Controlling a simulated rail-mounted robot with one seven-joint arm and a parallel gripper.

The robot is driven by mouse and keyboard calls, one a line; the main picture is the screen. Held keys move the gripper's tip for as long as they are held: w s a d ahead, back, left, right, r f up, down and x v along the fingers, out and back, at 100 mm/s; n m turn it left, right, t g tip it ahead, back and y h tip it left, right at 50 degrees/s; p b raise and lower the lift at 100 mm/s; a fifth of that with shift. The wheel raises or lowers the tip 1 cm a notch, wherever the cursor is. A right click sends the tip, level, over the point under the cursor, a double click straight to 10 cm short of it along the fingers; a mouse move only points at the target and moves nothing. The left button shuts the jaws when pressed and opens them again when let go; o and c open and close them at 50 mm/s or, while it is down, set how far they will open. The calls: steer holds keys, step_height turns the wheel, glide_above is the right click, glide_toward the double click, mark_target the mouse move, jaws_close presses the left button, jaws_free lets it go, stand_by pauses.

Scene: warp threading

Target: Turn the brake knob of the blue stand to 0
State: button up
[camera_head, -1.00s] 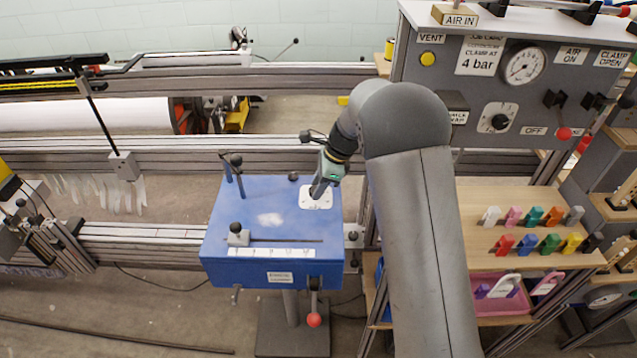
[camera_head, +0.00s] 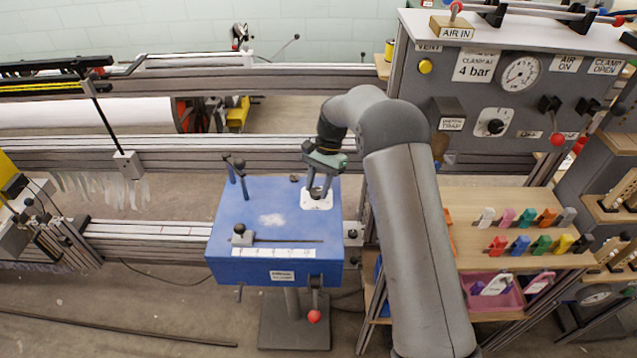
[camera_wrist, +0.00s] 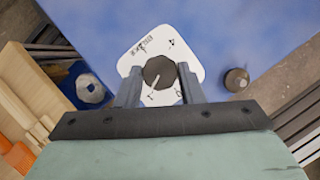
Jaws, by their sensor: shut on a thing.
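The blue stand (camera_head: 235,215) is a box on a post, left of centre in the head view; its blue top (camera_wrist: 240,30) fills the upper part of the wrist view. The brake knob (camera_wrist: 159,73) is dark and many-sided, with a pale pointer line toward the lower left of the wrist view. It sits on a white dial plate (camera_wrist: 185,50) whose small marks I cannot read clearly. The plate also shows in the head view (camera_head: 318,204). My gripper (camera_wrist: 159,85) is over the plate with one finger on each side of the knob, shut on it.
A metal hex-shaped part (camera_wrist: 90,88) and a round dark peg (camera_wrist: 236,79) flank the plate. A slider (camera_head: 241,235) with a scale and upright posts (camera_head: 241,170) stand on the box. A red-tipped lever (camera_head: 314,315) hangs in front. The grey air panel (camera_head: 540,85) is at right.

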steer(key=n+h, duration=0.1)
steer(key=n, duration=0.2)
steer(key=shift+w+a+n+h, duration=0.1)
steer(key=shift+n+h, duration=0.2)
steer(key=shift+n, duration=0.1)
steer(key=n+h, duration=0.1)
steer(key=n, duration=0.2)
steer(key=shift+a+n+g+p, duration=0.15)
steer(key=shift+n+g+p, duration=0.15)
steer(key=n+h, duration=0.1)
steer(key=n, duration=0.2)
steer(key=n+h, duration=0.1)
steer(key=n, duration=0.1)
steer(key=shift+a+n+t, duration=0.15)
steer(key=shift+n+t, duration=0.25)
steer(key=shift+n+h, duration=0.3)
steer(key=o, duration=1)
steer(key=p+v, duration=0.5)
steer(key=v, duration=1.2)
steer(key=shift+r+p, duration=0.25)
steer(key=shift+p, duration=0.15)
